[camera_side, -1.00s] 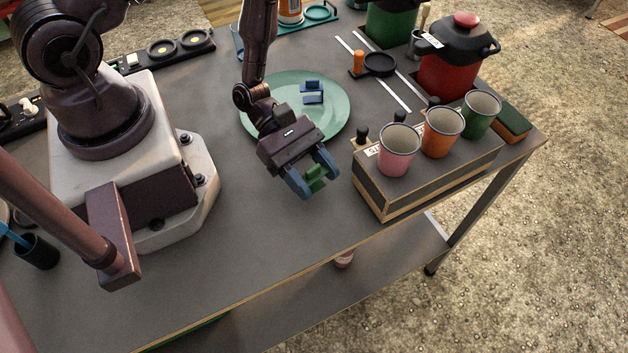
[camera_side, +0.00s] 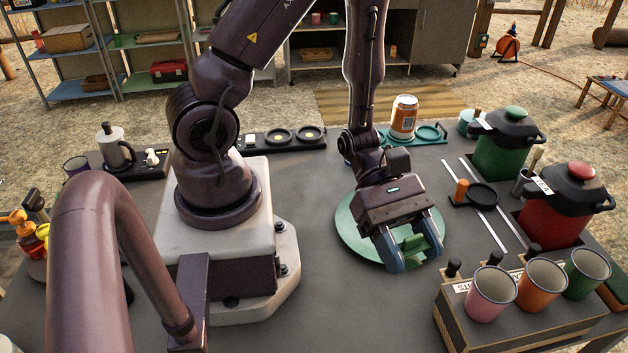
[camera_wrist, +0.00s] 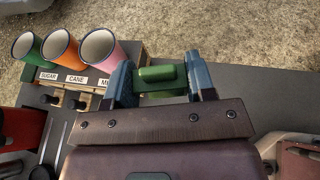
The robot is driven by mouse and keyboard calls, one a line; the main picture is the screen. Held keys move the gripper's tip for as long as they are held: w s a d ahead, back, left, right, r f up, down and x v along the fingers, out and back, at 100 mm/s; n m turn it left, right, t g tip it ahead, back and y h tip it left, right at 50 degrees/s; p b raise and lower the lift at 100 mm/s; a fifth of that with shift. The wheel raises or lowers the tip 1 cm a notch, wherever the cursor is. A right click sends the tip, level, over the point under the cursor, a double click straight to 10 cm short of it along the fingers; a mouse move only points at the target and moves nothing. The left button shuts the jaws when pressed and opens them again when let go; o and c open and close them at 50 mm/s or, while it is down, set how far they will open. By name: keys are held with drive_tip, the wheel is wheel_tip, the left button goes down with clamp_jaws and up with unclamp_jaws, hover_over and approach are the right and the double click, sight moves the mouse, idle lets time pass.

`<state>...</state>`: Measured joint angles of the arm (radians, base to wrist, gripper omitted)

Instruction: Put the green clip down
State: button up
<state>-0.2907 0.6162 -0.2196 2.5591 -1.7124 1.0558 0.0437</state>
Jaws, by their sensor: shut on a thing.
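My gripper (camera_side: 410,254) is shut on the green clip (camera_side: 412,245), which sits between its two blue fingers. In the wrist view the green clip (camera_wrist: 162,78) spans the gap between the fingertips of my gripper (camera_wrist: 162,84). In the side view the gripper points down in front of the round green plate (camera_side: 352,238) and hides part of it. I cannot tell whether the clip touches the table (camera_side: 340,310).
A box (camera_side: 470,312) with pink, orange and green cups stands right of the gripper. A red pot (camera_side: 560,212), a green pot (camera_side: 505,150) and an orange can (camera_side: 403,117) stand farther back. The table front left of the gripper is clear.

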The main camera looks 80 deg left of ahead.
drive_tip(key=s+a+f+m+g+y, duration=0.15)
drive_tip(key=s+a+m+g, duration=0.25)
drive_tip(key=s+m+g, duration=0.4)
drive_tip(key=r+m+g+y, duration=0.1)
drive_tip(key=m+g+y, duration=0.4)
drive_tip(key=m+y, duration=1.6)
hover_over(309, 178)
drive_tip(key=shift+m+t, duration=0.3)
wheel_tip(309, 178, down, 14)
drive_tip(key=shift+a+f, duration=0.1)
drive_tip(key=shift+f, duration=0.1)
drive_tip(key=shift+f, duration=0.1)
drive_tip(key=o, duration=0.9)
